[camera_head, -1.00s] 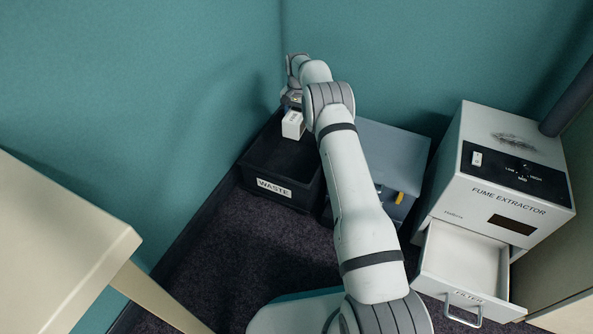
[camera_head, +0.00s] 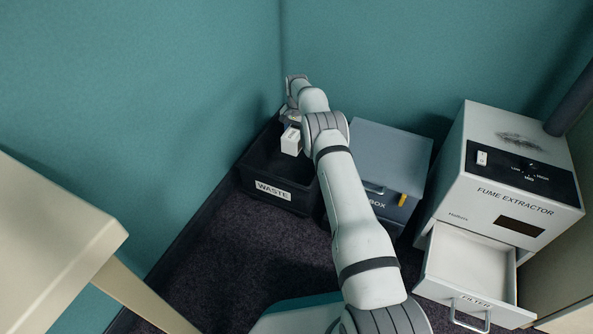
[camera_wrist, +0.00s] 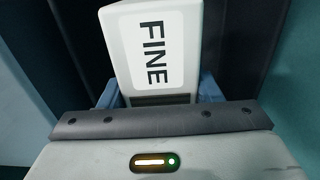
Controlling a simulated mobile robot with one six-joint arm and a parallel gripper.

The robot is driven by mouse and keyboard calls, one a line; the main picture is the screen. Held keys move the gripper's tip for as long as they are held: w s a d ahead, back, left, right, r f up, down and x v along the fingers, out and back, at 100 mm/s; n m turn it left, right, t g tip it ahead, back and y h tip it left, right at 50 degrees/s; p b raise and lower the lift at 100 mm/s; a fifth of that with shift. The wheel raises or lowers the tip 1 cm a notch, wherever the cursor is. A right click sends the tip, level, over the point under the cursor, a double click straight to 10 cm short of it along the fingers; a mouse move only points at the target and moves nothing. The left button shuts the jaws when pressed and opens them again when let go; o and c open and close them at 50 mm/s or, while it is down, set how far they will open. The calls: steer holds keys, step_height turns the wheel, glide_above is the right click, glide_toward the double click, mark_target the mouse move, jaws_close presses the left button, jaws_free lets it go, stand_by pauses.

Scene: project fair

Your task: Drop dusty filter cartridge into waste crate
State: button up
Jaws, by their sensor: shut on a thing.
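A white block-shaped cartridge (camera_head: 291,142) is held by my gripper (camera_head: 291,120) over the black waste crate (camera_head: 262,184), whose front label reads WASTE. In the wrist view the cartridge (camera_wrist: 152,45) carries a label reading FINE, with a dark grille strip at its lower end. My gripper (camera_wrist: 158,98) is shut on it, with blue fingers at both sides. I cannot tell how far its lower end is above the crate's floor. No dust shows on its visible faces.
A grey-blue box (camera_head: 390,150) with a yellow tag stands right of the crate. The fume extractor (camera_head: 510,180) is at the right, its FILTER drawer (camera_head: 468,268) pulled out and empty. A cream table (camera_head: 50,225) is at the left. Teal walls meet behind the crate.

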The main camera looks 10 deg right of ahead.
steer(key=o, duration=1.1)
step_height(320, 180, up, 8)
steer(key=p, duration=0.3)
steer(key=shift+f+p, duration=0.1)
steer(key=shift+p, duration=0.2)
